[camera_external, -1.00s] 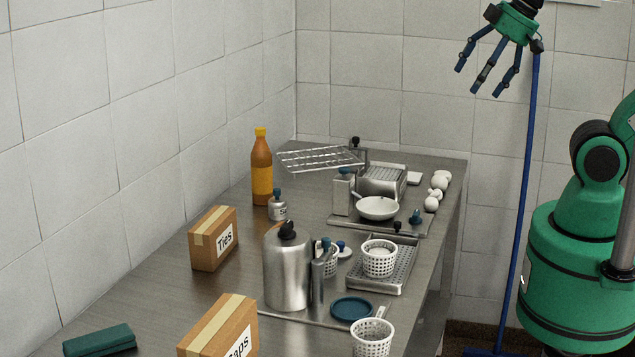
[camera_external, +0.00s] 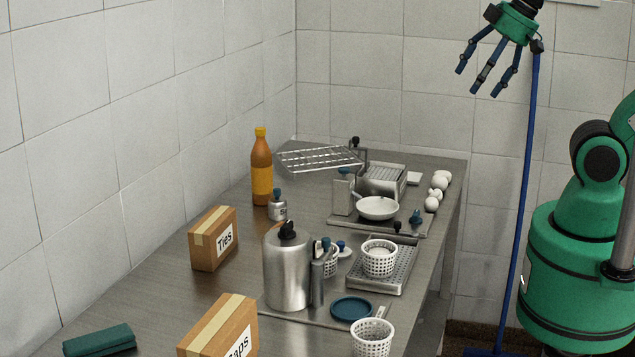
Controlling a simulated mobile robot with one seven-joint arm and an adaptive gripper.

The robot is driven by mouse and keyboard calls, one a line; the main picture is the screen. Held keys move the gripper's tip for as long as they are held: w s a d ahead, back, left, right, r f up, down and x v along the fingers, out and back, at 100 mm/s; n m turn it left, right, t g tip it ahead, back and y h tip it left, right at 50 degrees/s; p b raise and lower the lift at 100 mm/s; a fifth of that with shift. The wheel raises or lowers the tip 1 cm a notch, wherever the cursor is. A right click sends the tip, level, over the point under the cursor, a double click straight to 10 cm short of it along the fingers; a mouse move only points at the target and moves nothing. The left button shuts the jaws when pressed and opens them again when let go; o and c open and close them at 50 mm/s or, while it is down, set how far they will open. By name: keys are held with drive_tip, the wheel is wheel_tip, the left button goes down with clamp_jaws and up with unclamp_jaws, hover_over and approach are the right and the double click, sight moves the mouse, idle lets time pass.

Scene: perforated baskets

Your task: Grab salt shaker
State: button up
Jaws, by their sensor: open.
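A small metal shaker (camera_external: 278,208) with a blue top and a partly visible label starting with "S" stands upright on the steel counter, near the wall. It looks like the salt shaker. An orange-brown bottle stands close behind it to the left. My gripper (camera_external: 488,78) hangs high at the upper right, well above the counter and far from the shaker. Its blue fingers are spread open, point down and hold nothing.
The bottle (camera_external: 261,170), a wire rack (camera_external: 318,158), a "Ties" box (camera_external: 207,243) and a large metal canister (camera_external: 287,270) surround the shaker. Perforated baskets (camera_external: 372,340), a white bowl (camera_external: 377,209) and a tray (camera_external: 392,270) crowd the right side.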

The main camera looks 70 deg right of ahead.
drive_tip(key=shift+c, duration=0.5)
drive_tip(key=shift+w+r, duration=0.1)
drive_tip(key=w+d+n+g+p, duration=0.25)
drive_tip(key=w+p, duration=0.35)
drive_tip(key=w, duration=2.4)
drive_tip(key=w+d+f+g+p, duration=0.1)
drive_tip(key=w+f, duration=0.6)
drive_tip(key=f, duration=0.2)
drive_tip(key=w+d+f+g+p, duration=0.1)
drive_tip(key=w+d+f+p, duration=0.1)
drive_tip(key=w+f, duration=0.5)
drive_tip(key=w+d+f+n+g+p, duration=0.1)
drive_tip(key=w+f+p, duration=0.1)
drive_tip(key=w+f, duration=0.6)
drive_tip(key=shift+d+f, duration=0.15)
drive_tip(key=shift+f, duration=0.65)
drive_tip(key=shift+d+f, duration=0.1)
drive_tip(key=shift+f, duration=1.05)
